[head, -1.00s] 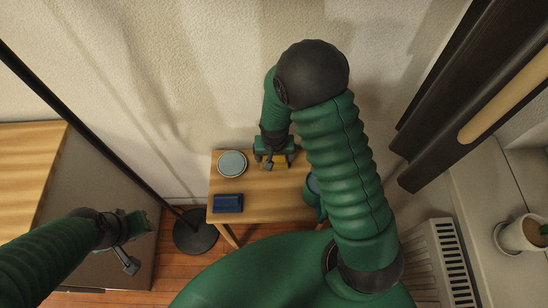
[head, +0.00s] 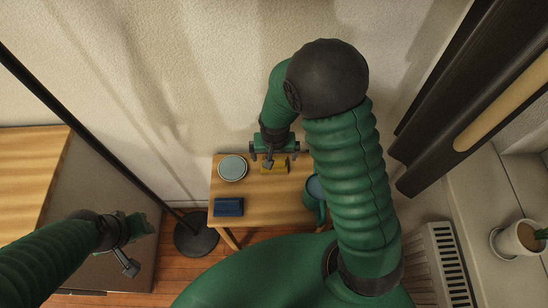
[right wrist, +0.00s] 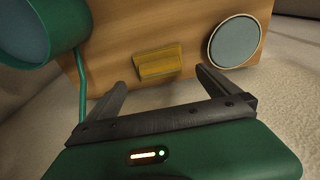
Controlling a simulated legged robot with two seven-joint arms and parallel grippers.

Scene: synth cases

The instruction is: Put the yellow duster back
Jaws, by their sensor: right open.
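The yellow duster (head: 274,167) lies on the small wooden table, near its back edge, to the right of a round grey-blue dish. In the right wrist view the duster (right wrist: 158,64) is a yellow block flat on the wood. My right gripper (head: 275,155) is behind and above it. In the right wrist view its two fingers are spread wide and empty (right wrist: 164,78), and the duster is beyond their tips, apart from them. My left gripper (head: 138,229) hangs at the left, away from the table; its fingers are not clear.
The small table (head: 258,190) also bears the round dish (head: 232,168) and a blue block (head: 229,207). A blue-topped green cup-like thing (head: 315,188) is at its right, partly hidden by my arm. A dark pole stands left; a radiator (head: 447,262) and potted plant (head: 519,239) are right.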

